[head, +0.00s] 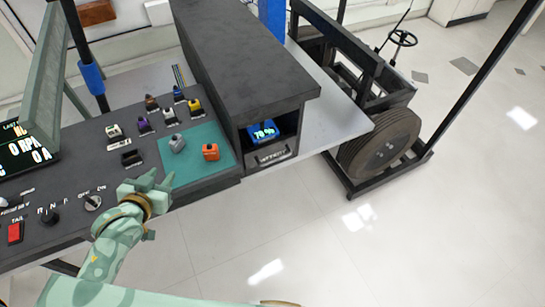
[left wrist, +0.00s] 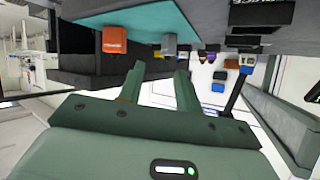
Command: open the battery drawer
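The battery drawer (head: 272,154) is a dark front with a pale label at the lower end of the black cabinet. It sits under a recess with a blue display (head: 263,132) reading about 70%. The drawer front looks flush with the cabinet, so it appears shut. My left gripper (head: 150,184) is over the dark control panel, left of the drawer and apart from it. In the left wrist view its two fingers (left wrist: 157,84) stand apart with nothing between them. The drawer cannot be made out for certain in that view. My right gripper is not in view.
The black cabinet (head: 238,48) stands right of the panel. A teal mat (head: 205,168) holds an orange block (head: 211,152) and a grey block (head: 177,143). Several small coloured parts stand behind it. A wheel (head: 380,143) is at right. The floor before the drawer is clear.

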